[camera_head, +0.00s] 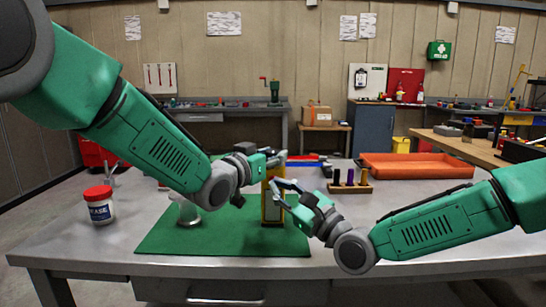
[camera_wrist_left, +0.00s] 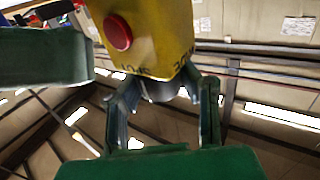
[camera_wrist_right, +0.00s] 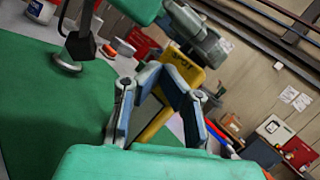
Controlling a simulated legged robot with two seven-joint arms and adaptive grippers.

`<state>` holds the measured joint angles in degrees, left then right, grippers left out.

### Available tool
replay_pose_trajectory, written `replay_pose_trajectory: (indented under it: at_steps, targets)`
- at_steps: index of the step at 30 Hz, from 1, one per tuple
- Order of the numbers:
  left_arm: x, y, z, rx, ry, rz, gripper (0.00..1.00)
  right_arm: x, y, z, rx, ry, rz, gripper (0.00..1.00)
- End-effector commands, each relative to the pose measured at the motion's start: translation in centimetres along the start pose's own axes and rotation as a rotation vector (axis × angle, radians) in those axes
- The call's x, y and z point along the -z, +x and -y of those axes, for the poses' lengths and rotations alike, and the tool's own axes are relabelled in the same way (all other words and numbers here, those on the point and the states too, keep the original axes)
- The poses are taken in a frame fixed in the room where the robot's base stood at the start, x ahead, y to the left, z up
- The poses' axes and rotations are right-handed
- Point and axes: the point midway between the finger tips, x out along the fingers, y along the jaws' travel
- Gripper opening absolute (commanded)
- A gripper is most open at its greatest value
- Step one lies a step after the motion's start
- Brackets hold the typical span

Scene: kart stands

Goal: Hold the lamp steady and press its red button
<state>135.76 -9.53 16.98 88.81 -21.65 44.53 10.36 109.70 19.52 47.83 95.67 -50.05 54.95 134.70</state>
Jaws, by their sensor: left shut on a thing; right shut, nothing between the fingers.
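The yellow lamp (camera_head: 270,209) stands upright on the green mat in the head view. My left gripper (camera_head: 279,159) is shut on its top part. In the left wrist view the lamp (camera_wrist_left: 150,40) fills the upper middle, with its round red button (camera_wrist_left: 117,32) on the face and the fingers closing around a dark part at its end. My right gripper (camera_head: 277,186) is shut and empty, its fingertips close in front of the lamp. In the right wrist view the fingers overlap the lamp (camera_wrist_right: 158,123), so contact cannot be told. The button is hidden in the head and right wrist views.
The green mat (camera_head: 170,236) lies on a grey table (camera_head: 110,257). A red-lidded white jar (camera_head: 100,208) stands at left. Behind the lamp to the right are a wooden block with several coloured cylinders (camera_head: 350,188) and an orange tray (camera_head: 415,172). The mat's front is clear.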

Motion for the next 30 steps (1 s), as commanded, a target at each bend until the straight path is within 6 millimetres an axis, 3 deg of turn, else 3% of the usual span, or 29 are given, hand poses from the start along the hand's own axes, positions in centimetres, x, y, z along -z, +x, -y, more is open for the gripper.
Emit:
replay_pose_trajectory:
  at_steps: [30]
  targets:
    - [-0.27,-0.02,-0.04,0.000,-0.001,0.005,0.00,0.31,0.65,0.42,0.000,0.000,0.000,0.00]
